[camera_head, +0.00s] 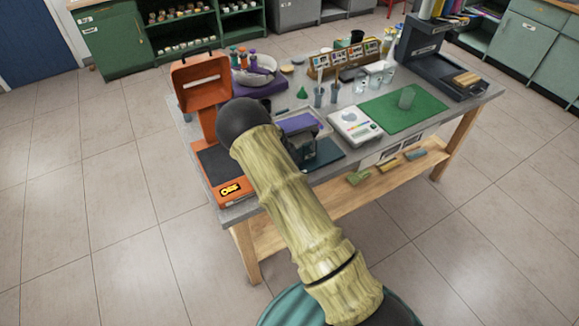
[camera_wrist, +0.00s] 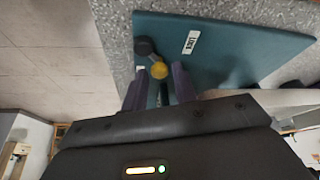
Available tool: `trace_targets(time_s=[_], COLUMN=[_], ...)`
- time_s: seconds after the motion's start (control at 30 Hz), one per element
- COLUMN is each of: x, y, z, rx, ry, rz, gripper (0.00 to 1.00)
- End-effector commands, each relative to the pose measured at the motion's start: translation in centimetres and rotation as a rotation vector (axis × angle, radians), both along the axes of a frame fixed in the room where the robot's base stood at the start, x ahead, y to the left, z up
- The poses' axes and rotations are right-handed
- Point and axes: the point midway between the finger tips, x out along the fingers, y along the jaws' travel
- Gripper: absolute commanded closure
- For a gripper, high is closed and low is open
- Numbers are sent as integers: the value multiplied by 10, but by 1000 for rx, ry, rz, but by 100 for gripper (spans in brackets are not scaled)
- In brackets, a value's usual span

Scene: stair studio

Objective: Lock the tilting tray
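In the wrist view a teal plate (camera_wrist: 235,50) carries a white label reading LOCK (camera_wrist: 191,42). In the head view my gripper (camera_head: 306,150) is over the table's front edge by the teal plate (camera_head: 325,163); my arm hides the lever there. A purple-grey tray (camera_head: 300,123) lies just behind; its tilt is unclear.
On the grey table (camera_head: 240,211), an orange device (camera_head: 229,188) stands left of my gripper. Cups and a rack fill the back. Floor is clear in front.

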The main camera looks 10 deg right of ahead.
Motion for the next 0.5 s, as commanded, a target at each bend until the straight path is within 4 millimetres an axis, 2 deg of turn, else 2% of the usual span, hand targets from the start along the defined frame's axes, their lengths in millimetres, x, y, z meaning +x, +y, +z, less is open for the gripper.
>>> trace_targets(time_s=[0.13, 0.27, 0.3, 0.5], x=[0, 0, 0, 0], y=[0, 0, 0, 0], z=[1, 1, 1, 0], rx=[0, 0, 0, 0], ry=[0, 0, 0, 0], rz=[0, 0, 0, 6], gripper=[72, 97, 100, 100])
